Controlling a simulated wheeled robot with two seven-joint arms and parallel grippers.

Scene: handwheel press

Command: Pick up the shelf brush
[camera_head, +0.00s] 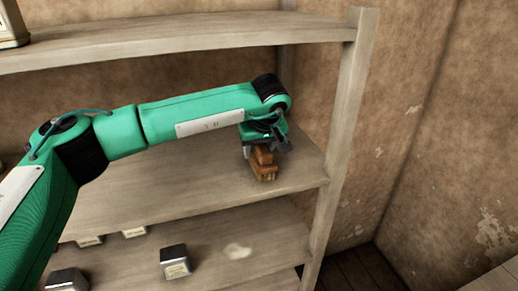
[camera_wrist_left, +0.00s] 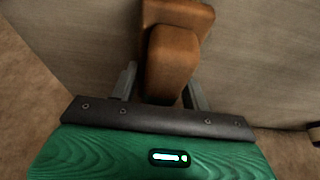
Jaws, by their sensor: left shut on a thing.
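The shelf brush (camera_head: 263,163) is a brown wooden block on the middle shelf board (camera_head: 180,190), near its right end. Its lower edge looks lighter. My left gripper (camera_head: 262,146) reaches it from above and is shut on it. In the left wrist view the brush (camera_wrist_left: 174,58) sits between the two grey fingers of the left gripper (camera_wrist_left: 160,88). I cannot tell whether the brush touches the board or is slightly above it. My right gripper is not in view.
An upper shelf board (camera_head: 180,40) runs above my left arm. A wooden post (camera_head: 345,130) stands right of the brush. Metal tins (camera_head: 175,262) and a pale patch (camera_head: 237,251) are on the lower board. A boxy object (camera_head: 12,25) stands at upper left.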

